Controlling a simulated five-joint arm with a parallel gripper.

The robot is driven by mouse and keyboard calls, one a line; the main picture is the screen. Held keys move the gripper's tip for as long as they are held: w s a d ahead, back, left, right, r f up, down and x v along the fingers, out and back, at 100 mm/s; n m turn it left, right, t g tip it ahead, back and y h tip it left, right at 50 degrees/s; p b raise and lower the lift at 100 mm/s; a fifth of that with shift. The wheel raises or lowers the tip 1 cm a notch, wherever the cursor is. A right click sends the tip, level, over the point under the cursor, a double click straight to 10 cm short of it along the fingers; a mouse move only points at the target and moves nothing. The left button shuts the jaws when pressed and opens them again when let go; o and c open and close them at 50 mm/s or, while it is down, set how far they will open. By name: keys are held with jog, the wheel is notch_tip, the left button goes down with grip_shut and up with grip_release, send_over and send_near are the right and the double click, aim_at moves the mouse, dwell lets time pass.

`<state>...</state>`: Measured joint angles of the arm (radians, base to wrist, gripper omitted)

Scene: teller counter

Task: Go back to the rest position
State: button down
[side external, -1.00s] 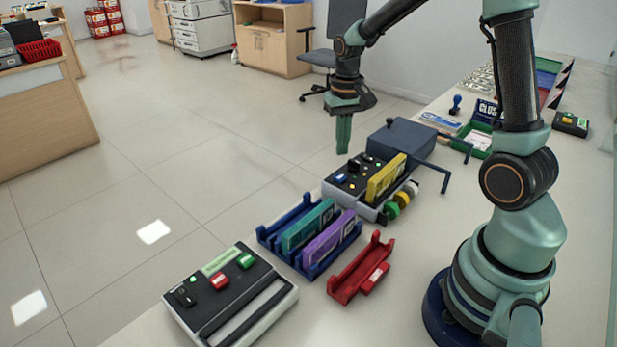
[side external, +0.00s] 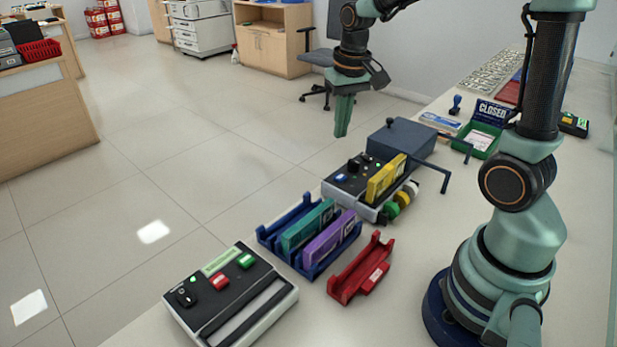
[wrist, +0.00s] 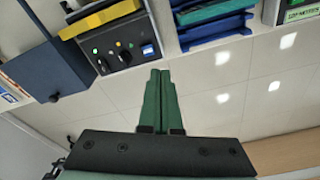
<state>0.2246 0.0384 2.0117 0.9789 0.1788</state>
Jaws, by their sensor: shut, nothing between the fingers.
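My gripper (side external: 343,116) is shut and empty, its green fingers together and pointing down. In the side view it hangs in the air above the far end of the counter items, clear of the machine with the yellow cassette (side external: 386,178). In the wrist view the closed fingers (wrist: 160,85) point toward the floor beyond the counter edge, near the machine's black control panel (wrist: 122,47).
A blue rack (side external: 268,236) holds a teal and a purple cassette. A red holder (side external: 348,282) stands beside it, and a button console (side external: 215,290) is in front. A dark blue box (side external: 402,143) with a bar handle stands behind the machine. The air around my gripper is clear.

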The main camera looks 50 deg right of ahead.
jog(key=s+a+r+n+t, duration=0.4)
jog(key=s+a+r, duration=0.2)
jog(key=s+a, duration=0.2)
jog(key=shift+s+a+n, duration=0.15)
jog(key=shift+a+n, duration=0.05)
jog(key=shift+n, duration=0.1)
